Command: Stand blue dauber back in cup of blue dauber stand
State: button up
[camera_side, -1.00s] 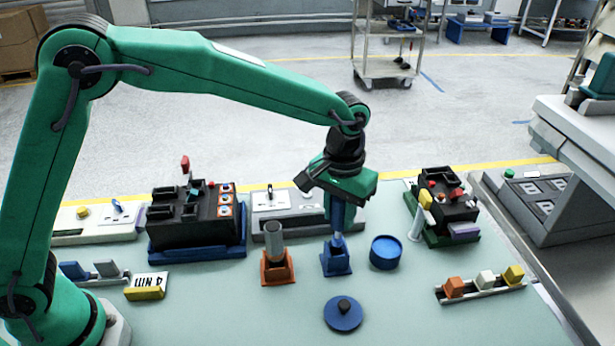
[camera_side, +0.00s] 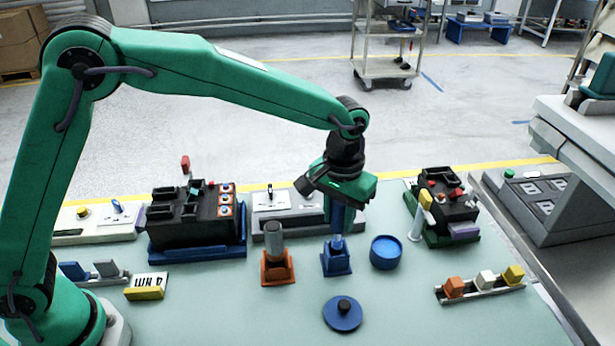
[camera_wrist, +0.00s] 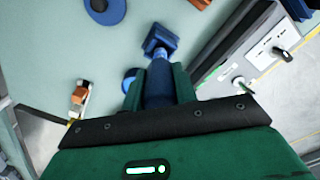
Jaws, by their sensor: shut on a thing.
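My gripper (camera_side: 340,212) is shut on the blue dauber (camera_side: 337,241) and holds it upright over the blue dauber stand (camera_side: 336,264). The dauber's lower end is at the cup of the stand; how deep it sits inside is hard to tell. In the wrist view the dauber (camera_wrist: 158,88) lies between my green fingers, with its paler end meeting the blue stand (camera_wrist: 160,38). My fingers hide much of its upper body.
An orange stand (camera_side: 278,270) holding a grey dauber is close on the left. A blue round pot (camera_side: 386,254) is close on the right, and a blue lid with a black knob (camera_side: 343,314) lies in front. Black breaker units (camera_side: 190,220) stand behind left.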

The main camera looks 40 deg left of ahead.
aim_at(337, 240)
jog(key=shift+f, duration=2.7)
dwell(0.4)
jog(key=o, duration=1.1)
jog(key=shift+c, duration=0.2)
jog(key=shift+r, duration=0.1)
jog(key=shift+r, duration=3.85)
